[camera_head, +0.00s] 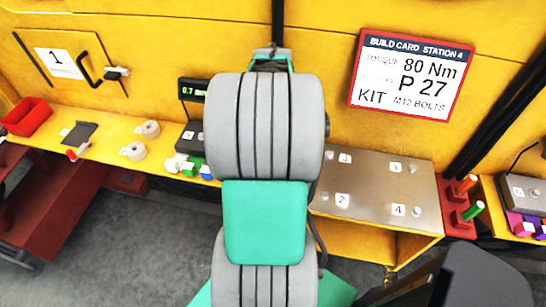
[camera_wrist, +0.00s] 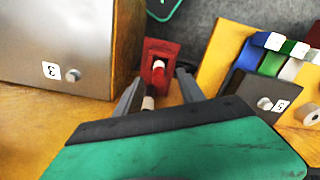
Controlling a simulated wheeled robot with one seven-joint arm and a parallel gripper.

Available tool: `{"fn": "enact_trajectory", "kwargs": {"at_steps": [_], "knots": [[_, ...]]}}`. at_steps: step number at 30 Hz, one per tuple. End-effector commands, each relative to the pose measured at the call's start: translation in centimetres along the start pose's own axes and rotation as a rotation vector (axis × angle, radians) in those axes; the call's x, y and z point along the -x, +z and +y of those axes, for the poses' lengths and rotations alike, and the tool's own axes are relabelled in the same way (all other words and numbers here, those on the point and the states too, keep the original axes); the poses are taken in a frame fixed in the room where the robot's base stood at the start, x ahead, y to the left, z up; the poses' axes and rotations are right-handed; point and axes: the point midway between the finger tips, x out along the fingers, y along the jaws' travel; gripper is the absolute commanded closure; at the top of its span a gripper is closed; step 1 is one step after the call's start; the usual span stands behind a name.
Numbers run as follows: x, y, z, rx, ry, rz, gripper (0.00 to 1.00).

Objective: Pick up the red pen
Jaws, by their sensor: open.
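In the wrist view, a red pen (camera_wrist: 157,78) with pale parts stands at a small red holder (camera_wrist: 161,47) on the yellow counter. My gripper (camera_wrist: 160,82) is open, with one finger on each side of the pen and a visible gap beside it. The lower end of what shows of the pen is cut off by my gripper's dark edge. In the head view my arm covers the middle of the counter, so neither this pen nor my fingertips show there.
A metal box (camera_head: 375,190) with numbered knobs stands close beside the pen; its side also shows in the wrist view (camera_wrist: 60,45). A dark box (camera_wrist: 258,92) and coloured blocks (camera_wrist: 272,62) lie opposite. Another red holder (camera_head: 458,218) carries orange and green pens.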

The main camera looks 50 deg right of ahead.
Motion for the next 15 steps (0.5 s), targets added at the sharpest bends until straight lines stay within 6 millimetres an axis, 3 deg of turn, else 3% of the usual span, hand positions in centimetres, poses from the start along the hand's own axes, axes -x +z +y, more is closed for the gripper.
{"fn": "enact_trajectory", "kwargs": {"at_steps": [8, 15], "knots": [[-2.7, -0.3, 0.1, 0.032, 0.0, -0.001, 0.54], [-6.8, -0.2, 0.2, 0.031, 0.0, 0.0, 0.54]]}}
